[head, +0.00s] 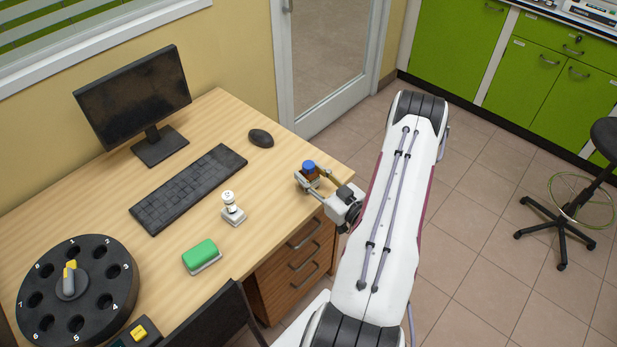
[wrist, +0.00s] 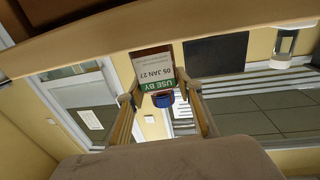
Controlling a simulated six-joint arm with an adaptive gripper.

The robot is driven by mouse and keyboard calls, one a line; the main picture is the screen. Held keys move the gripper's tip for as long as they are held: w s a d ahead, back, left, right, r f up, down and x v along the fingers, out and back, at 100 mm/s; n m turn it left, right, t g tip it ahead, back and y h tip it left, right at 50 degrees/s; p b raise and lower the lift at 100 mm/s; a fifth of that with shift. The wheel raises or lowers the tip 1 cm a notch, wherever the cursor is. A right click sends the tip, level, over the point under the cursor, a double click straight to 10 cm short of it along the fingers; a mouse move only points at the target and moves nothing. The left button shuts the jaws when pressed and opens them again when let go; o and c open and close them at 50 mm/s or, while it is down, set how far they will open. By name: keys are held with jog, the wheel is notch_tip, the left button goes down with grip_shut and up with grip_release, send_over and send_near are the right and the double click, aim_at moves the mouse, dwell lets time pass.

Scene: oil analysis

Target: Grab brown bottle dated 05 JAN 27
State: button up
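The brown bottle (head: 310,175) with a blue cap stands near the right corner of the wooden desk. In the wrist view, which is upside down, its label (wrist: 155,72) reads "USE BY 05 JAN 27" and its blue cap (wrist: 163,98) shows below it. My gripper (head: 313,178) reaches in from the right at desk height, with its fingers on either side of the bottle. In the wrist view the fingers (wrist: 163,95) are apart, with a visible gap on the right side of the bottle. The bottle's far side is hidden.
On the desk (head: 270,190) are a mouse (head: 261,138), a keyboard (head: 188,188), a monitor (head: 135,95), a small white item on a base (head: 232,208), a green block (head: 200,254) and a black numbered carousel (head: 110,320). The desk around the bottle is clear.

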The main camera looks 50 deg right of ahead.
jog(key=c, duration=0.4)
jog(key=shift+r, duration=0.1)
jog(key=shift+c, duration=0.2)
jog(key=shift+r, duration=4.9)
